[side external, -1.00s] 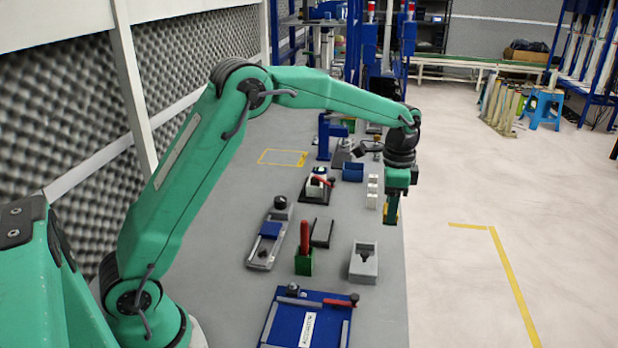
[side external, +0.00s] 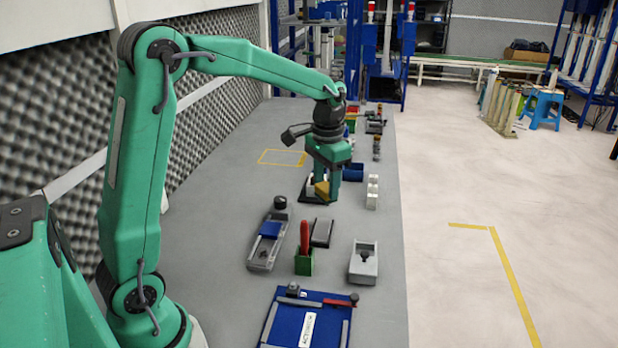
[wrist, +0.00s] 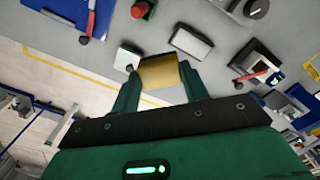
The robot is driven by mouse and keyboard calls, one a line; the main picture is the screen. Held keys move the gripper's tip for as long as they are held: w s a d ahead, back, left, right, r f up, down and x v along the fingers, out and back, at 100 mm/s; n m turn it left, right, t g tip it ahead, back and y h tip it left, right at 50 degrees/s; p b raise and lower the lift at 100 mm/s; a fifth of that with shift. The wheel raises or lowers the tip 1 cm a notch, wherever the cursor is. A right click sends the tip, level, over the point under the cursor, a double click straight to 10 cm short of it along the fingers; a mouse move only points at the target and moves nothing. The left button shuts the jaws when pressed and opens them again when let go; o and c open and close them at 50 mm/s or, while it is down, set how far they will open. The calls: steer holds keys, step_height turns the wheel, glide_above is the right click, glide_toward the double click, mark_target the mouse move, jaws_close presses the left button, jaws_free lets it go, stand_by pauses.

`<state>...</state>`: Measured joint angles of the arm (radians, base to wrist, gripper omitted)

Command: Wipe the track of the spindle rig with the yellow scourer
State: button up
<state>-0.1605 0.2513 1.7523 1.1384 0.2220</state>
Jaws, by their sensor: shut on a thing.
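My gripper (side external: 327,188) is shut on the yellow scourer (side external: 321,189), held above the middle of the bench. In the wrist view the scourer (wrist: 160,72) sits between the two green fingers of my gripper (wrist: 158,86). A long grey rig with a blue block and a black round knob (side external: 267,240) lies left of and nearer than my gripper; it looks like the spindle rig, but I cannot be sure. Its knob end (wrist: 250,9) shows at the top of the wrist view. The scourer is apart from this rig.
A green block with a red upright handle (side external: 304,258), a dark-framed grey pad (side external: 321,233) and a grey fixture (side external: 363,263) stand nearby. A blue board (side external: 303,320) lies in front. A black-based device (side external: 312,191) is partly hidden behind my gripper. The yellow-marked rectangle (side external: 282,157) is clear.

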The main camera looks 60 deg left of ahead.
steer(key=s+a+f+n, duration=0.1)
steer(key=s+a+n, duration=0.2)
steer(key=s+n, duration=0.35)
steer(key=s+a+f+n, duration=0.1)
steer(key=s+a+n, duration=0.15)
steer(key=s, duration=0.75)
step_height(320, 180, down, 6)
steer(key=shift+w+d+n, duration=0.2)
steer(key=shift+w+n, duration=0.15)
steer(key=shift+n, duration=0.05)
steer(key=shift+f, duration=0.1)
